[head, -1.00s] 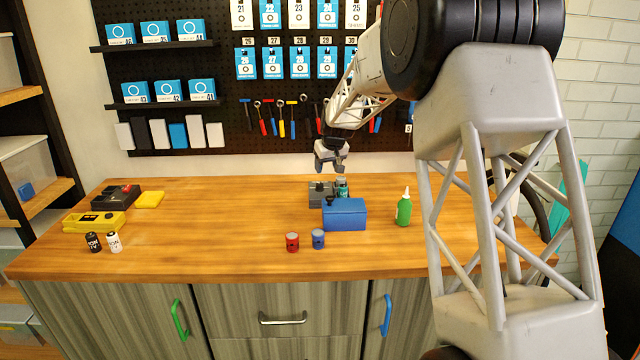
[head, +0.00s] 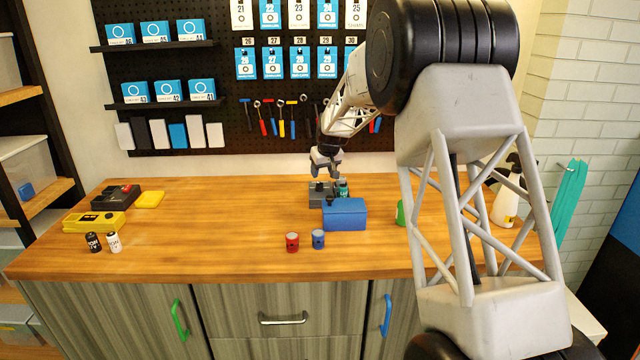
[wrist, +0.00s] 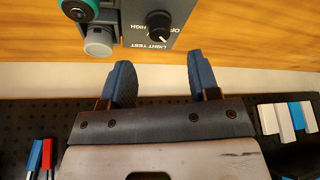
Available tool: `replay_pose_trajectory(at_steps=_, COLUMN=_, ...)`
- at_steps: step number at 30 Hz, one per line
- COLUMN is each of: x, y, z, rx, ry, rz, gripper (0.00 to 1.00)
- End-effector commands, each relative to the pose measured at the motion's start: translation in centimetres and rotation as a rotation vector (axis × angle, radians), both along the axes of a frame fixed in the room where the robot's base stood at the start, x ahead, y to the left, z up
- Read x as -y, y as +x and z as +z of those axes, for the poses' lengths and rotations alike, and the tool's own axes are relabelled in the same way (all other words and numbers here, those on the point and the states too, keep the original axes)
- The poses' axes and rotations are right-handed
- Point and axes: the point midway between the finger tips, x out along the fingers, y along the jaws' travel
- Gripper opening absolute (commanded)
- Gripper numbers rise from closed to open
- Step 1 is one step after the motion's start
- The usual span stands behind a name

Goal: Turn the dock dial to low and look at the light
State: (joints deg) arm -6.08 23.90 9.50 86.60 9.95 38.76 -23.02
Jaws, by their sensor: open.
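The grey dock (head: 316,194) stands on the workbench behind the blue box. In the wrist view the dock (wrist: 128,35) shows at the top, with a black dial (wrist: 158,24) and lettering reading "OFF", "HIGH" and "LIGHT TEST". Which setting the dial points to is too small to tell. A round grey-white part (wrist: 98,42), possibly the light, and a teal ringed part (wrist: 77,9) sit beside the dial. My gripper (head: 325,172) is just above the dock; in the wrist view its two fingers (wrist: 160,80) are apart and empty, with the dial beyond them, not between them.
A blue box (head: 345,214) stands in front of the dock. Red (head: 292,242) and blue (head: 318,239) cylinders lie nearer the front edge. A green bottle (head: 401,213) is partly hidden by my arm. The bench's middle left is clear.

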Motion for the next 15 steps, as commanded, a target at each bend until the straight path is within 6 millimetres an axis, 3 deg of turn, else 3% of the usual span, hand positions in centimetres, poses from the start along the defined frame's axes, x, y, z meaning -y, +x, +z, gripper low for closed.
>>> replay_pose_trajectory(at_steps=15, x=-0.8, y=1.9, z=-5.1, rx=0.0, ry=0.0, rz=0.0, gripper=0.56)
